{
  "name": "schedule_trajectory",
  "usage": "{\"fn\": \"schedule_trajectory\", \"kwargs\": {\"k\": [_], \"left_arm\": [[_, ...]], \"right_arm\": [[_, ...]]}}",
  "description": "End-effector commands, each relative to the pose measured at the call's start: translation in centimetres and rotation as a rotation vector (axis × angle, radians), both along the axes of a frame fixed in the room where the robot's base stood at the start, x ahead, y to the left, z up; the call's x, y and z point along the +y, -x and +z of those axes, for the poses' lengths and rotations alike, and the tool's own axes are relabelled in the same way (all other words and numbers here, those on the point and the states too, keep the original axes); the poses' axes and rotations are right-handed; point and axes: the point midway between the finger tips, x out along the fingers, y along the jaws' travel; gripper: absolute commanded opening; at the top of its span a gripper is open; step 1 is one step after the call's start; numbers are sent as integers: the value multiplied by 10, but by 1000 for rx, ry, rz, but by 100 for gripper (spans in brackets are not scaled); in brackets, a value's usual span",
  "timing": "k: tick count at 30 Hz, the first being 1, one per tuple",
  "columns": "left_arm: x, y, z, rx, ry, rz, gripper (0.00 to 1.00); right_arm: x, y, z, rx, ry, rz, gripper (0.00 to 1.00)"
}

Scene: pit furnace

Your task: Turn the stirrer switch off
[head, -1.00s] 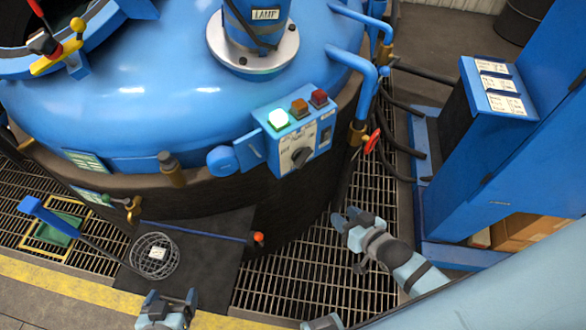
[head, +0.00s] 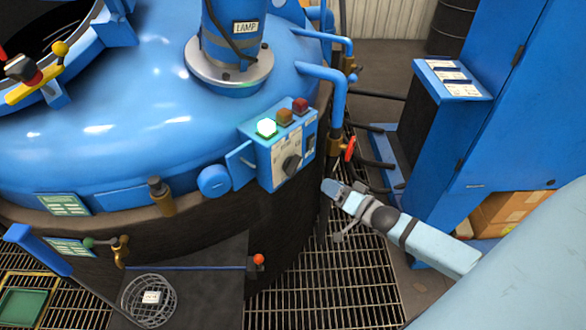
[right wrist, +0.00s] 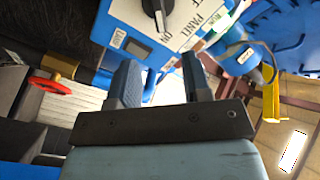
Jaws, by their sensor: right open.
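The blue control box (head: 262,168) is on the side of the furnace, with a lit green-white lamp (head: 266,128) and unlit orange and red lamps on top. Its front has a black rotary knob (head: 291,164) and a small dark switch (head: 309,145). In the right wrist view the knob (right wrist: 152,8) shows at the top edge, with the dark switch (right wrist: 138,47) below it. Which one is the stirrer switch I cannot read. My right gripper (head: 333,190) is open and empty, right of and below the box, apart from it. Its fingers (right wrist: 160,82) point towards the panel.
A blue pipe (head: 337,90) and a red-handled valve (head: 350,149) stand just right of the box. A blue cabinet (head: 500,120) is farther right. A wire basket (head: 149,300) lies at lower left. Floor grating (head: 330,285) is clear below my right arm.

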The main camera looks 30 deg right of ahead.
Motion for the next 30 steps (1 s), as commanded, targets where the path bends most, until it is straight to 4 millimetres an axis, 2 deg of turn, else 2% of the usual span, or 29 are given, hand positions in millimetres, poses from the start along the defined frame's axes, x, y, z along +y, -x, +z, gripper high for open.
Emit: {"fn": "schedule_trajectory", "kwargs": {"k": [12,18,24,30], "left_arm": [[-1,-1,4,-6,2,0,85],[0,-1,3,-6,-1,1,85],[1,-1,3,-6,-3,1,85],[1,0,3,-5,-4,0,85]], "right_arm": [[21,-80,2,-3,1,-1,45],[29,-110,1,-1,2,0,45],[33,-123,0,1,3,0,45],[33,-124,0,1,3,0,45]]}}
